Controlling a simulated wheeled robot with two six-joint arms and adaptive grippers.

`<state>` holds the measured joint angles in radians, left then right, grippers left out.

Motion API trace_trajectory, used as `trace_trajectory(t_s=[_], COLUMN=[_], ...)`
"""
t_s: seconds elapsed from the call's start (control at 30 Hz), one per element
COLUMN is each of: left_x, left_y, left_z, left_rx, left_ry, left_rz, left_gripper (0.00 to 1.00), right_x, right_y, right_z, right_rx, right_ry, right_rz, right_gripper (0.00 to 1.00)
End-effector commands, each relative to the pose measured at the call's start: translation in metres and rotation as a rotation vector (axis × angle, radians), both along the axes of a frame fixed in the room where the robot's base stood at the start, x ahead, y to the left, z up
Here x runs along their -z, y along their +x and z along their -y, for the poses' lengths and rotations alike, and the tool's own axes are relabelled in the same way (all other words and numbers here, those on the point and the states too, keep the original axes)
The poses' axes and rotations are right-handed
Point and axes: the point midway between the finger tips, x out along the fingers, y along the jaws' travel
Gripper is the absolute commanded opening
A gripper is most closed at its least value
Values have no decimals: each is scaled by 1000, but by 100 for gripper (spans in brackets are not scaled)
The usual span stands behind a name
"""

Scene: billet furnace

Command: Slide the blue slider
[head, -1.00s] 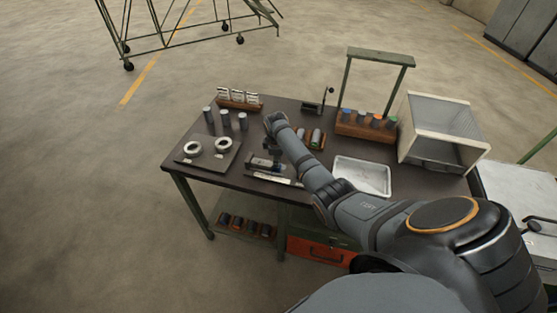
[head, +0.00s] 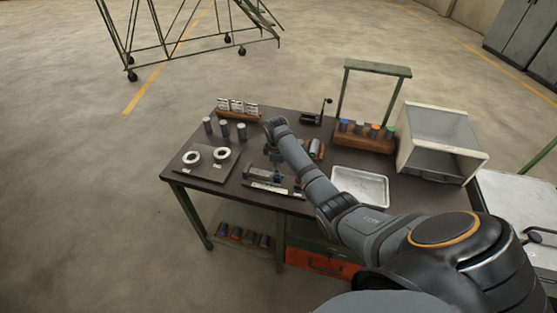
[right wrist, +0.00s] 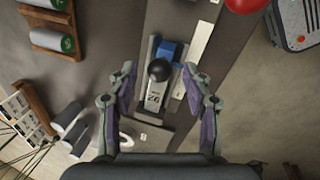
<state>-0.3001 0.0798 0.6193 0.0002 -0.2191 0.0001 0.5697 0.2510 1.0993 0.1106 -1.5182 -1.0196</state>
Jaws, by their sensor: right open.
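The blue slider (right wrist: 166,52) shows in the right wrist view as a blue block beside a round black knob (right wrist: 159,70), on a narrow grey metal device with a marked plate. In the head view this device (head: 263,174) lies near the front edge of the dark table, partly under my right arm. My right gripper (right wrist: 158,78) is open, pointing down over the device. Its fingers are on either side of the knob in the picture; I cannot tell whether they touch it. My left gripper is in neither view.
A plate with two white rings (head: 206,163) and several grey cylinders (head: 224,129) stand to the left. A white tray (head: 360,186), a rack of colored-top cylinders (head: 365,136) and a clear-fronted bin (head: 438,145) are to the right. A hand crank (head: 318,114) stands behind.

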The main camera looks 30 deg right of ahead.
Motion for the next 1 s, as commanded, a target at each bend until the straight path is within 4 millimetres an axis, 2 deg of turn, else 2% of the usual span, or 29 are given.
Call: trace_trajectory(t_s=[0.03, 0.2, 0.4, 0.57, 1.0], left_x=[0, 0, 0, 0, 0], left_y=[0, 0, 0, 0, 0], left_z=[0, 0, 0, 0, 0], left_rx=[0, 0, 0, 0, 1], left_ry=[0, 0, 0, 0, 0], left_rz=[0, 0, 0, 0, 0], left_gripper=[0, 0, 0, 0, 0], right_x=[-13, -53, -81, -87, -86], right_y=[-1, -8, -14, -15, -15], right_z=[0, -4, -7, -8, -8], right_rx=[0, 2, 2, 2, 3], right_ry=[-2, -2, 0, 0, 0], right_rz=[5, 3, 0, -3, -1], right_gripper=[50, 50, 50, 50, 50])
